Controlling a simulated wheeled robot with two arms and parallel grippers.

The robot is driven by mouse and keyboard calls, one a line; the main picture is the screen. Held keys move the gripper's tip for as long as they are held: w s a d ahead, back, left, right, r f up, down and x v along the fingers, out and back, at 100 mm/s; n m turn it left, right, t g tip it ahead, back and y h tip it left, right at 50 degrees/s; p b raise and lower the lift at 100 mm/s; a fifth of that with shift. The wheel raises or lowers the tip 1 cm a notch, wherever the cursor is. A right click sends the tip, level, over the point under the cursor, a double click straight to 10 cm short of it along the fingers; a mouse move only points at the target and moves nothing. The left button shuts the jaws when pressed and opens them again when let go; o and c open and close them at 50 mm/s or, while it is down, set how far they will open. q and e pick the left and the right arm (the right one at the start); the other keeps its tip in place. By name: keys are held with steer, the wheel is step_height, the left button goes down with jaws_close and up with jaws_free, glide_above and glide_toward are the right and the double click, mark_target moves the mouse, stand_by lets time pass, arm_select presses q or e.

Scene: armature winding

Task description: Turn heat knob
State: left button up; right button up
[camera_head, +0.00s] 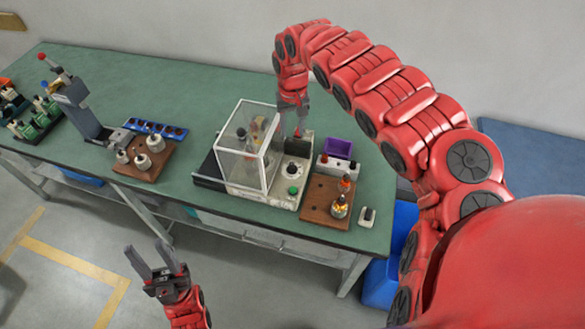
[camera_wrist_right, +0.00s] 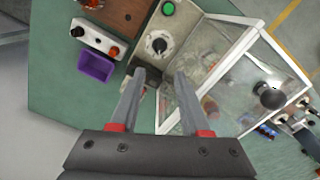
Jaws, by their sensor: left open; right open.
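A machine with a light panel (camera_head: 273,192) carries a dark round knob on a pale dial (camera_head: 292,169), a green button (camera_head: 293,190) and a clear-walled box (camera_head: 240,155). In the right wrist view the knob (camera_wrist_right: 158,45) lies beyond my fingertips, with the green button (camera_wrist_right: 167,8) above it. I cannot read which knob is for heat; a small white control box (camera_head: 336,164) also has a dark knob (camera_wrist_right: 77,31). My right gripper (camera_head: 292,122) is open and empty above the back of the machine, also in its wrist view (camera_wrist_right: 160,75). My left gripper (camera_head: 146,250) is open and empty, in front of the table.
A purple bin (camera_head: 338,148) stands behind the white control box. A brown board (camera_head: 318,207) with small parts is right of the machine. Another brown board (camera_head: 151,164) and a blue tray (camera_head: 160,128) lie to the left.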

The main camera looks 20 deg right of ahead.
glide_above(292, 167)
step_height(292, 167, down, 6)
step_height(292, 167, down, 9)
steer(key=shift+a+r+p, duration=0.1)
steer(key=shift+r+p, duration=0.1)
steer(key=shift+p, duration=0.45)
steer(key=shift+f, duration=0.35)
steer(key=shift+d+f, duration=0.2)
steer(key=shift+f, duration=0.6)
steer(key=shift+c, duration=0.3)
jaws_close()
